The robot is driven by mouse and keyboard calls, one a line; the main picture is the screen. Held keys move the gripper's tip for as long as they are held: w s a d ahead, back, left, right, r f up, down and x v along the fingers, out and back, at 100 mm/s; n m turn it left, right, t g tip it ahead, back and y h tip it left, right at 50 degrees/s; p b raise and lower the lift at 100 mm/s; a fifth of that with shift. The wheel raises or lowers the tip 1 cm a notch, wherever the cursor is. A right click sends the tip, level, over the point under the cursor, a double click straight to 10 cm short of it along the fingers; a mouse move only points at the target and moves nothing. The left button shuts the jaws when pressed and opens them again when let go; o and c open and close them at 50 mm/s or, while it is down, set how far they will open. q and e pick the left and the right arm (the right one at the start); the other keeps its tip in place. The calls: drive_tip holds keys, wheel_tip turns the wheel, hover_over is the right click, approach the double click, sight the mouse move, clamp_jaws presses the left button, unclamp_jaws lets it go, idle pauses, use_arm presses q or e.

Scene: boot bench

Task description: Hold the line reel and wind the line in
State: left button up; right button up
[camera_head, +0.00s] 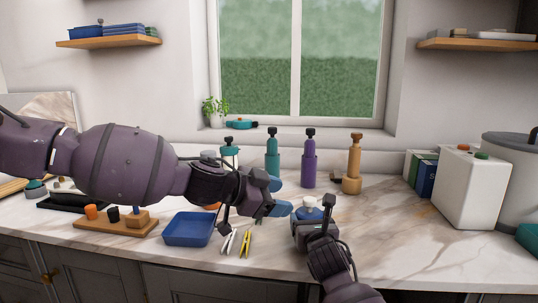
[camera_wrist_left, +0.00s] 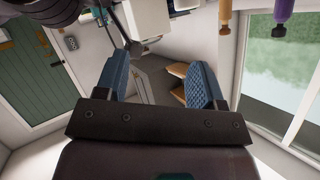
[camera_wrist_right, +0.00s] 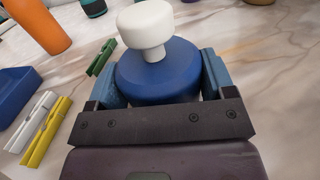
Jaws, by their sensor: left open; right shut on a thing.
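The line reel (camera_wrist_right: 158,80) is a round blue body with a white knob (camera_wrist_right: 146,24) standing up from its top. In the head view the reel (camera_head: 308,212) sits low over the counter, partly hidden by my right arm. My right gripper (camera_wrist_right: 160,88) is shut on the reel's blue body, one finger on each side. My left gripper (camera_head: 279,196) is open, just left of the reel and slightly above it in the head view. The left wrist view shows nothing between its fingers (camera_wrist_left: 161,85). I cannot make out any line.
A blue tray (camera_head: 188,230), white and yellow clothespins (camera_head: 245,243) and a wooden stand (camera_head: 118,226) lie to the left. Teal, purple and tan bottles (camera_head: 309,162) stand behind. A white canister (camera_head: 473,187) is at the right. The counter at front right is clear.

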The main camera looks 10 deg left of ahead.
use_arm(q)
drive_tip(key=w+a+r+n+g+y, duration=0.1)
drive_tip(key=w+r+n+g+y, duration=0.2)
drive_tip(key=n, duration=1.4)
drive_tip(key=w+a+r+n+g+y, duration=0.2)
drive_tip(key=w+n, duration=0.4)
drive_tip(key=n, duration=1.1)
drive_tip(key=shift+r+n+g+y, duration=0.4)
drive_tip(key=shift+r+g+y, duration=0.45)
drive_tip(key=shift+y, duration=0.45)
